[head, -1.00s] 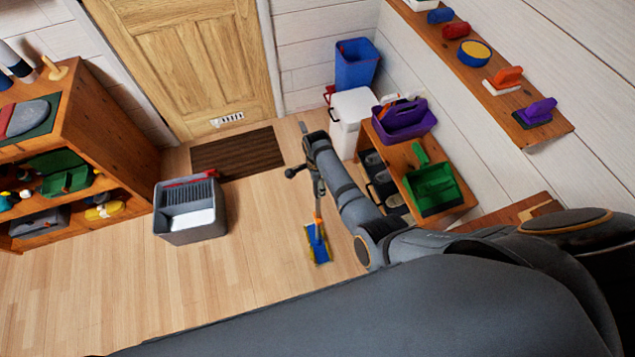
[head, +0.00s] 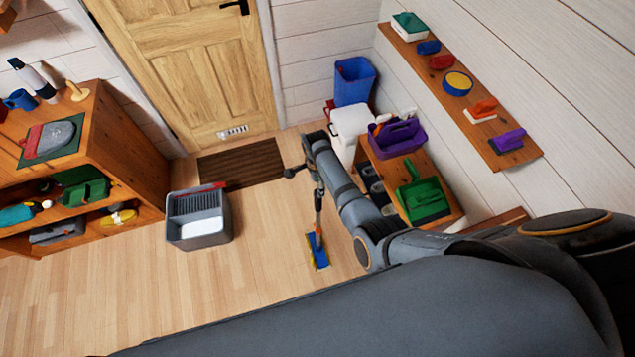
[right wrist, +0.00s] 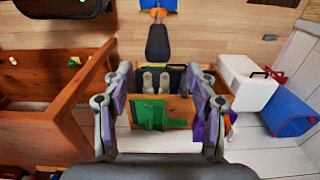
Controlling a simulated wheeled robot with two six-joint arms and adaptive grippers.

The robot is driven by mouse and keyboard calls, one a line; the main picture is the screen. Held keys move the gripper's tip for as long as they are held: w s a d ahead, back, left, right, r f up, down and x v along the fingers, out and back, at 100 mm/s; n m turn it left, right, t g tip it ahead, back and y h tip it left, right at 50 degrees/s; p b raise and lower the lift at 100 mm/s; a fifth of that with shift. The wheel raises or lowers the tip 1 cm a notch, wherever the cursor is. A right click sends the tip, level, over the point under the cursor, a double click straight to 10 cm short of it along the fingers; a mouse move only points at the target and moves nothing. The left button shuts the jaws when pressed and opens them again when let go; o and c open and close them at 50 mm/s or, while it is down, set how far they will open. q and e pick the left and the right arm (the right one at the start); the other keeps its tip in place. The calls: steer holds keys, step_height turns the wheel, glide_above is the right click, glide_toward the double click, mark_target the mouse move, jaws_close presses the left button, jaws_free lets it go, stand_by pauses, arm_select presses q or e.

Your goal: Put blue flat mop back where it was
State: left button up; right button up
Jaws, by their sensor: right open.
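The blue flat mop (head: 318,254) has its head on the wooden floor, right of the grey bucket. Its handle rises from an orange joint toward my right gripper (head: 314,178), partly hidden by my arm. In the right wrist view, the blue mop head (right wrist: 172,5) is cut off by the top edge. Its dark handle points toward the camera, in line with the gap between the fingers of my right gripper (right wrist: 160,95). Those fingers are spread apart, and I see no contact with the handle. My left gripper is not in view.
A grey bucket (head: 199,235) stands on the floor near a dark doormat (head: 240,164). A low bench (head: 442,217) at the right wall holds a purple caddy (head: 397,139) and green dustpan (head: 424,196). A white bin (head: 349,122) and blue bin (head: 354,82) stand behind. Floor left of the mop is clear.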

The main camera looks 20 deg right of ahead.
steer(key=shift+r, duration=0.15)
stand_by(0.3)
steer(key=w+d+r+n+t, duration=0.4)
steer(key=w+r+t, duration=0.15)
steer(key=r, duration=0.45)
steer(key=w+d+r+n+t, duration=0.35)
steer(key=w+r+t, duration=0.2)
steer(key=r, duration=0.45)
steer(key=s+d+f+n+g, duration=0.1)
steer(key=s+f+n+g, duration=0.1)
steer(key=s+f, duration=0.65)
steer(key=s+d+f+n+g, duration=0.15)
steer(key=s+f, duration=0.35)
steer(key=f, duration=0.7)
steer(key=s+f+n+g, duration=0.25)
steer(key=s+f, duration=0.45)
steer(key=f, duration=0.4)
steer(key=s+d+f+n+g, duration=0.1)
steer(key=s+f, duration=0.3)
steer(key=s, duration=0.6)
steer(key=s+d+f+n+g, duration=0.1)
steer(key=s+f, duration=0.4)
steer(key=s, duration=0.5)
steer(key=s+d+f+n+g, duration=0.1)
steer(key=s+f, duration=0.3)
steer(key=s, duration=0.7)
steer(key=shift+d+f+n+g+h, duration=0.3)
steer(key=shift+d+n+g, duration=0.15)
steer(key=shift+n, duration=0.3)
